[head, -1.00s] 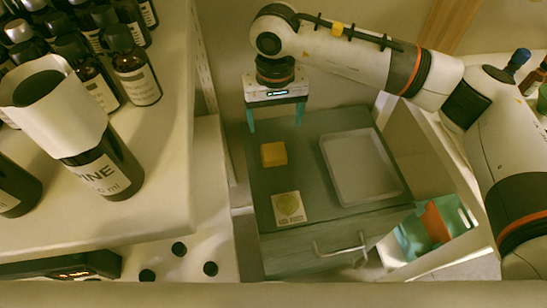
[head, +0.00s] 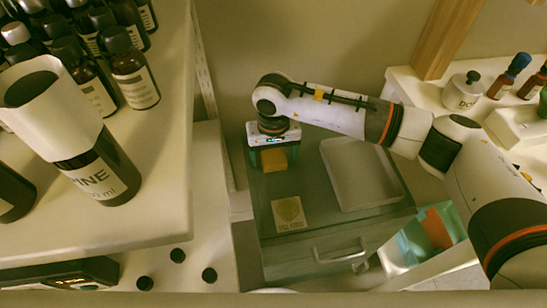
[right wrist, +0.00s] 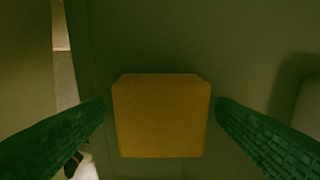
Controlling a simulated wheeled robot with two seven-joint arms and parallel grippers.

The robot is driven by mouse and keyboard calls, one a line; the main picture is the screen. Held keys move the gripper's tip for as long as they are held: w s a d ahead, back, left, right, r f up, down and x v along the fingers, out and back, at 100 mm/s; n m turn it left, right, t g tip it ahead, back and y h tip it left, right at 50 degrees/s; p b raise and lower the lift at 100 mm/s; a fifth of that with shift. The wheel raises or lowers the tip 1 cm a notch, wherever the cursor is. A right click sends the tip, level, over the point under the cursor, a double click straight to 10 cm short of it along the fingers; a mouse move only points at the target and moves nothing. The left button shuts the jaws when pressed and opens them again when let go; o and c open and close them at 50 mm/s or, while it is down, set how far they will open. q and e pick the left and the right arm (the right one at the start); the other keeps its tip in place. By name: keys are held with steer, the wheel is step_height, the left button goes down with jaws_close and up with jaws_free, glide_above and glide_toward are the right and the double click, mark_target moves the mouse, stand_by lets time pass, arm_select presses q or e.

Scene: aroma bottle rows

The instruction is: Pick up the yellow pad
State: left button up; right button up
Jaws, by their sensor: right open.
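The yellow pad (head: 274,161) is a small block on top of the grey-green cabinet (head: 310,230). My right gripper (head: 273,158) is low over it, with its green fingers on either side of the pad. In the right wrist view the pad (right wrist: 161,116) sits between the two open fingers (right wrist: 160,112), with a small gap to the right finger and a small gap to the left one. The gripper holds nothing. My left gripper is not in view.
A pale tray (head: 360,174) and a square card (head: 289,214) lie on the cabinet near the pad. A white counter (head: 150,220) at left carries several dark bottles and one with a white paper collar (head: 52,105). A bin (head: 425,238) stands at right.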

mark_target(274, 156)
steer(key=shift+c, duration=0.6)
steer(key=c, duration=0.9)
steer(key=shift+c, duration=0.2)
